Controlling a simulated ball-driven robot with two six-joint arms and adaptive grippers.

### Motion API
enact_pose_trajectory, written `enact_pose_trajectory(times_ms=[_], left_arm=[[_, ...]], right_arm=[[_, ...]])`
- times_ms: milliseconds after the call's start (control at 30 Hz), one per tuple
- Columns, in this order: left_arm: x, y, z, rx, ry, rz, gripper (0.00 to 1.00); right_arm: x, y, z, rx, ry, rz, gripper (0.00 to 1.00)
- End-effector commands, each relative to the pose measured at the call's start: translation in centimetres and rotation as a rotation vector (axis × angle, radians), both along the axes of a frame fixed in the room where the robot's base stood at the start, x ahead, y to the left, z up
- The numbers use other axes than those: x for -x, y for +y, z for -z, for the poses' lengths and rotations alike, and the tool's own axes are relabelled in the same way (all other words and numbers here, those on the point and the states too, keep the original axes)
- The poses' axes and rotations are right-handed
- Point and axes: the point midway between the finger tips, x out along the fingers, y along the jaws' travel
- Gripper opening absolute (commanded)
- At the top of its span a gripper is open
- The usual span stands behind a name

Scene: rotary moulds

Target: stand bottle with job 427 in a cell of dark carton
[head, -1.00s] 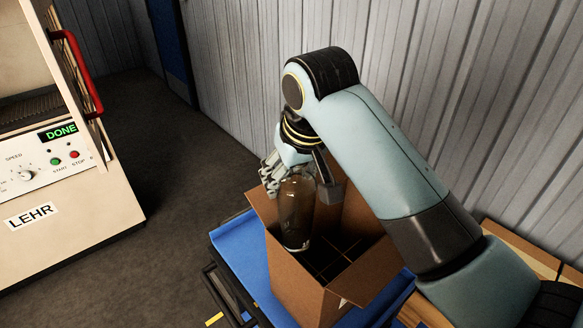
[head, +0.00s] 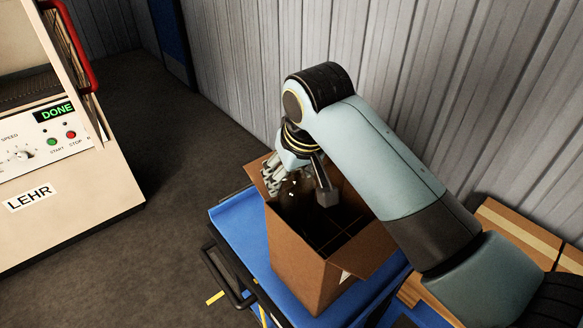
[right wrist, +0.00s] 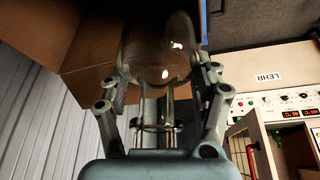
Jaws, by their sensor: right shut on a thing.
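The open carton (head: 303,263) stands on a blue cart, with dividers (head: 338,238) marking cells inside. My right gripper (head: 293,186) is at the carton's mouth on its far left side, shut on a clear brownish bottle. In the right wrist view the bottle (right wrist: 160,52) sits between the fingers of the gripper (right wrist: 165,85), with the carton wall (right wrist: 90,55) beside it. In the head view most of the bottle is hidden by the carton's front wall and the gripper. No job number can be read on it. My left gripper is not in view.
The blue cart top (head: 232,234) borders the carton. A lehr machine (head: 62,165) showing DONE stands at left. Flat cardboard (head: 508,240) lies at right, and a corrugated wall (head: 440,90) runs behind. Dark floor lies between machine and cart.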

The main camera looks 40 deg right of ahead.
Motion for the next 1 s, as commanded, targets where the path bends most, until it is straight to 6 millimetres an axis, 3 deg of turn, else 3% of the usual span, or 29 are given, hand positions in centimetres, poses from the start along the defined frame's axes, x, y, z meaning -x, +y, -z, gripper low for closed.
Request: enact_pose_trajectory(times_ms=[500,700,733,933,1000], left_arm=[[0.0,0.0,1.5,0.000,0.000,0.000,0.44],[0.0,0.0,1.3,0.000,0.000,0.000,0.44],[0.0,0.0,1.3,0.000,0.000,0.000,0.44],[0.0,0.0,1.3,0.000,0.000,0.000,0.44],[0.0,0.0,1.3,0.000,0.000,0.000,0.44]], right_arm=[[0.0,0.0,3.6,0.000,-0.001,0.000,0.06],[0.0,0.0,3.3,0.000,-0.001,0.000,0.06],[0.0,0.0,3.3,0.000,-0.001,0.000,0.65],[0.0,0.0,3.3,0.000,-0.001,0.000,0.92],[0.0,0.0,3.3,0.000,0.000,0.000,0.92]])
